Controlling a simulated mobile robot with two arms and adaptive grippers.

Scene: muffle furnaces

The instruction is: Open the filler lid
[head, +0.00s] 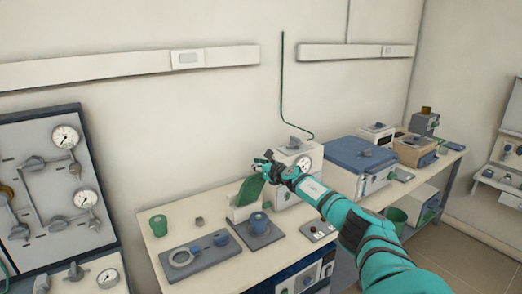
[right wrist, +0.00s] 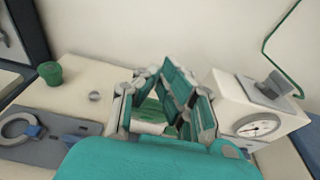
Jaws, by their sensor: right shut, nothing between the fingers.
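A green flap (head: 250,189), which looks like the filler lid, stands tilted up on a small white box (head: 236,212) on the bench. My right gripper (head: 268,163) is just above and beside the flap's upper right edge; I cannot tell whether they touch. In the right wrist view the gripper's fingers (right wrist: 166,68) close together at their tips with nothing between them. Green and white parts of the box show behind the fingers, partly hidden by them. My left gripper is not in view.
A white unit with a dial (head: 304,163) stands right of the gripper. A blue-topped furnace (head: 360,154) stands farther right. A green cup (head: 158,225) stands left.

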